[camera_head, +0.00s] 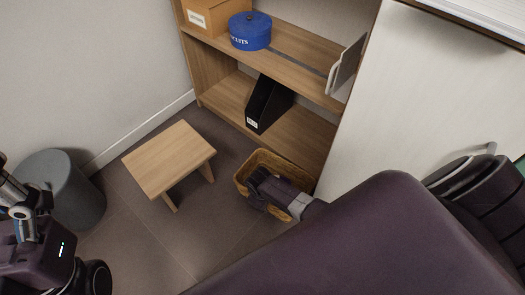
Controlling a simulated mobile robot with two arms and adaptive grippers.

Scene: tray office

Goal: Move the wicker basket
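The wicker basket (243,179) is tan and rectangular, and stands on the floor in front of the wooden shelf unit, close to the white cabinet. A dark, jointed shape with a grey band, which looks like my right gripper (258,190), lies over the basket's opening and hides most of its inside and its right rim. I cannot tell whether its fingers are open, or whether they touch the basket. My large purple arm link hides the floor to the right of the basket. Parts of my left side show at the lower left, but no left fingertips can be made out.
A wooden stool (168,157) stands left of the basket, and a grey bin (62,190) farther left. The shelf unit (215,85) holds a blue tin (250,31), a cardboard box (213,14) and a black file holder (268,104). A white cabinet (415,105) bounds the right. Floor between is clear.

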